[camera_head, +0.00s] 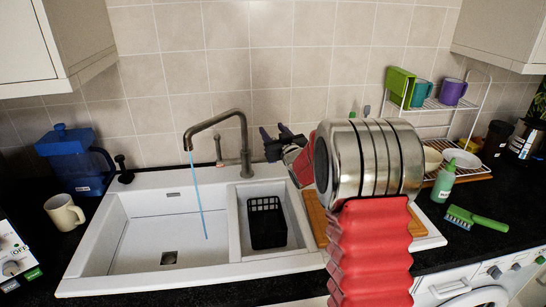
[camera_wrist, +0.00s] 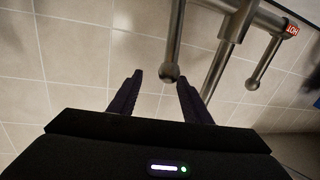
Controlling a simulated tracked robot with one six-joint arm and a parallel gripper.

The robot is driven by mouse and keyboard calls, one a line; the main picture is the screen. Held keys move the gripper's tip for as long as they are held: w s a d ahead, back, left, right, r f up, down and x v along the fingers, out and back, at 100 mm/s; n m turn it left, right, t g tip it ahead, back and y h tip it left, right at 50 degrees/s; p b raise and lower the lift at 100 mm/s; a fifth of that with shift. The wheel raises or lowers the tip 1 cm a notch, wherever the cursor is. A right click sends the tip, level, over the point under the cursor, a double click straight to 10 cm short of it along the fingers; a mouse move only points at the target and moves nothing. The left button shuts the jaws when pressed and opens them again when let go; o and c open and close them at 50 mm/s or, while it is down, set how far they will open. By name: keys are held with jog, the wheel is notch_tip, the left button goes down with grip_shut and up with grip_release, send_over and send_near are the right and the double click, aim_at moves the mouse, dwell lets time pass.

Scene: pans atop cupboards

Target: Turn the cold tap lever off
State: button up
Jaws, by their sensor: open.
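The grey metal tap (camera_head: 243,140) stands behind the sink, and a thin blue stream of water (camera_head: 198,200) runs from its spout into the left basin. In the wrist view, a ball-ended lever (camera_wrist: 174,40) appears between my two finger tips, nearer the right one; I cannot tell if they touch. It is the lever away from the red HOT label (camera_wrist: 293,29). The hot lever (camera_wrist: 264,62) is further right. My gripper (camera_head: 273,135) is open at the tap's right side and also fills the lower wrist view (camera_wrist: 160,80). It hides most of the cold lever in the head view.
The white sink (camera_head: 105,240) has a black basket (camera_head: 266,222) in its small basin. A blue water jug (camera_head: 75,158) and a cream mug (camera_head: 64,212) are at left. A dish rack (camera_head: 440,105), green bottle (camera_head: 444,182) and green brush (camera_head: 476,219) are at right. Tiled wall lies close behind.

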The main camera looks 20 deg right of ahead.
jog(key=shift+c, duration=0.4)
jog(key=shift+c, duration=0.6)
jog(key=shift+s+a+r, duration=0.2)
jog(key=shift+s+r, duration=0.15)
jog(key=shift+r, duration=0.05)
jog(key=c, duration=0.3)
jog(key=s+a+r+g, duration=0.1)
jog(key=s, duration=0.1)
jog(key=s+a+r, duration=0.1)
jog(key=s, duration=0.1)
jog(key=s+r+g+h, duration=0.1)
jog(key=s, duration=0.1)
jog(key=shift+s+a+m+g, duration=0.25)
jog(key=shift+a+m+g, duration=0.05)
jog(key=shift+a+m, duration=0.1)
grip_shut()
jog(key=s+a+f+g, duration=0.2)
jog(key=s+a+g, duration=0.1)
jog(key=s, duration=1.1)
jog(key=s+a+f+g+y, duration=0.1)
jog(key=s+a, duration=0.5)
jog(key=s, duration=0.8)
jog(key=s+a+f+g, duration=0.3)
jog(key=s+a+g, duration=0.1)
jog(key=s, duration=1)
jog(key=shift+a+f+g, duration=0.15)
jog(key=shift+f+g, duration=0.1)
jog(key=shift+g, duration=0.65)
